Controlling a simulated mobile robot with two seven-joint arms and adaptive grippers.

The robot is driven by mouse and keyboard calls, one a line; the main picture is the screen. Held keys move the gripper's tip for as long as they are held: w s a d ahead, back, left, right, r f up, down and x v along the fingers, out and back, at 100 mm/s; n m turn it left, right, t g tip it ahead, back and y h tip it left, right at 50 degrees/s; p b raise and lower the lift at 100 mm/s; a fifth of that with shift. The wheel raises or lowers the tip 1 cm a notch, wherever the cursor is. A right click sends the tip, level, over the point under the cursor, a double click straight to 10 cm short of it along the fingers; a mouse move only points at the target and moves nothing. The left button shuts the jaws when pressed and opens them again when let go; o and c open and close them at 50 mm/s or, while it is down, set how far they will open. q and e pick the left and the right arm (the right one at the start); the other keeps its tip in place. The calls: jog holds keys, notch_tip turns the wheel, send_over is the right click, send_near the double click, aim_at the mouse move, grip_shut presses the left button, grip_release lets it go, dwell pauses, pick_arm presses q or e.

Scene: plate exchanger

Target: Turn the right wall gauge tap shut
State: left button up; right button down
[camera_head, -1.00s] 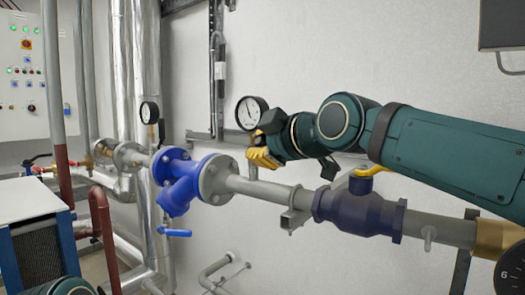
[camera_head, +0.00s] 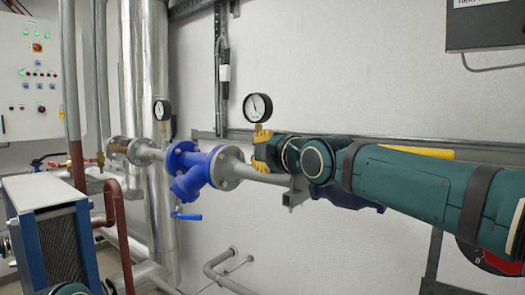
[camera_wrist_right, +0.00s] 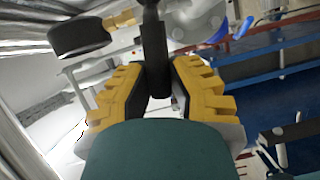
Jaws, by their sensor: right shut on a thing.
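The right wall gauge (camera_head: 257,107) has a white dial in a black case. It stands upright on its pipe in the head view, just above my right gripper (camera_head: 258,152). The gauge's tap is hidden behind the yellow fingers there. In the right wrist view, the dark tap handle (camera_wrist_right: 154,52) runs down between the yellow fingers of my right gripper (camera_wrist_right: 158,88), which is shut on it. A dark round case (camera_wrist_right: 80,38) with a brass fitting, seemingly the gauge, is at the upper left. My left gripper is not in view.
A second gauge (camera_head: 162,110) stands farther left. The blue valve body (camera_head: 190,170) and its blue lever (camera_head: 187,215) are left of my right gripper. The grey pipe (camera_head: 262,177) runs just below it. The white wall (camera_head: 340,70) above is clear.

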jog(key=shift+f, duration=0.2)
jog(key=shift+n, duration=0.3)
jog(key=c, duration=0.8)
grip_release()
jog(key=shift+w+a, duration=0.1)
jog(key=shift+c, duration=0.2)
jog(key=v, duration=0.7)
jog(key=shift+s, duration=0.25)
